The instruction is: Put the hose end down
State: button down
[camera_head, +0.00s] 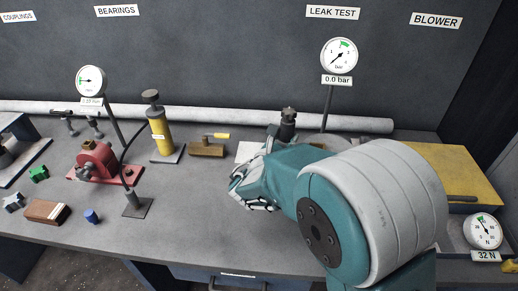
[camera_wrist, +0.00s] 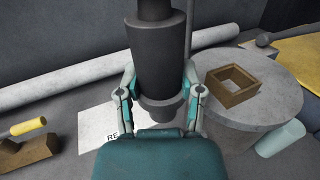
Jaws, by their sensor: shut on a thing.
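My gripper (camera_wrist: 158,108) is shut on a dark grey cylinder (camera_wrist: 157,55) that stands between its two fingers. The cylinder has a wider upper body and a narrower stepped lower part. In the head view my gripper (camera_head: 255,187) is over the middle of the bench, and a dark upright piece (camera_head: 288,122) shows just behind it; it looks like the same cylinder. I cannot tell from these views whether this is the hose end.
A grey round block (camera_wrist: 250,113) with a wooden square frame (camera_wrist: 233,85) is close on the right. A white sheet (camera_wrist: 95,128) and a wooden tool (camera_wrist: 25,152) lie left. A long pale pipe (camera_head: 230,115) runs along the back. The bench front, left of my gripper, has free room.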

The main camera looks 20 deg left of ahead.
jog(key=w+a+f, duration=0.8)
jog(key=w, duration=0.1)
jog(key=shift+w+a+f, duration=0.1)
jog(key=shift+a+f, duration=0.25)
jog(key=shift+w+a+f, duration=0.2)
jog(key=shift+f, duration=0.15)
jog(key=f, duration=0.1)
jog(key=a+f, duration=0.1)
jog(key=f, duration=0.1)
jog(key=shift+w+f, duration=0.1)
jog(key=shift+f, duration=0.15)
jog(key=shift+d, duration=0.15)
jog(key=shift+d, duration=0.1)
jog(key=shift+c, duration=1.2)
grip_release()
jog(key=shift+d, duration=0.1)
jog(key=shift+a, duration=0.2)
